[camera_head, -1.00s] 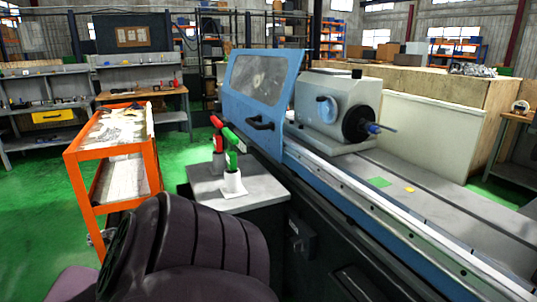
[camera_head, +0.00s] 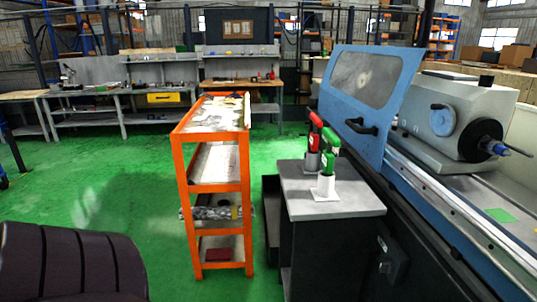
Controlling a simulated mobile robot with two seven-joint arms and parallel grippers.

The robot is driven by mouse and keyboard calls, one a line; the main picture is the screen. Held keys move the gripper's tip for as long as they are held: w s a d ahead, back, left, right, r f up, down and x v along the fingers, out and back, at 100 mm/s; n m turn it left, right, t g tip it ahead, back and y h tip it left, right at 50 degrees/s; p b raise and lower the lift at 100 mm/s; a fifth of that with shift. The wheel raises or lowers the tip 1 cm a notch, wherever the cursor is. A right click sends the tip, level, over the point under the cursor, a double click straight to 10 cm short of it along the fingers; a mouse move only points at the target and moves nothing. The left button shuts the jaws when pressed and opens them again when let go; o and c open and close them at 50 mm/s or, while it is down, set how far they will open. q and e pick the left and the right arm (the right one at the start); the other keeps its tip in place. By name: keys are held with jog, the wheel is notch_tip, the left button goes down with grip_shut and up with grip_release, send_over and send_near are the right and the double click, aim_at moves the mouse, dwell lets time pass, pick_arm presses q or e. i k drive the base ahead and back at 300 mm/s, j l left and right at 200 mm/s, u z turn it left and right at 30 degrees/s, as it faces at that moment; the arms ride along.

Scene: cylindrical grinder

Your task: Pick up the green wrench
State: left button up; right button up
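The green wrench (camera_head: 331,141) stands upright in a white holder (camera_head: 325,188) on the grey top of a small stand (camera_head: 349,202), right of centre. Its lower end is hidden inside the holder. A similar red tool (camera_head: 315,131) stands just behind it and to the left, in a second, grey-looking holder (camera_head: 312,160). Neither of my grippers is in view. A dark, ribbed part of my own body fills the lower left corner.
An orange cart (camera_head: 246,190) with several shelves stands left of the stand. The blue machine (camera_head: 362,80) with its windowed guard rises close behind and right of the stand. Green floor (camera_head: 110,200) is open at the left. Workbenches (camera_head: 85,100) line the back.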

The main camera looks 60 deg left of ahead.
aim_at(328, 160)
jog(key=u, duration=1.35)
jog(key=z, duration=2.5)
jog(key=u, duration=2.45)
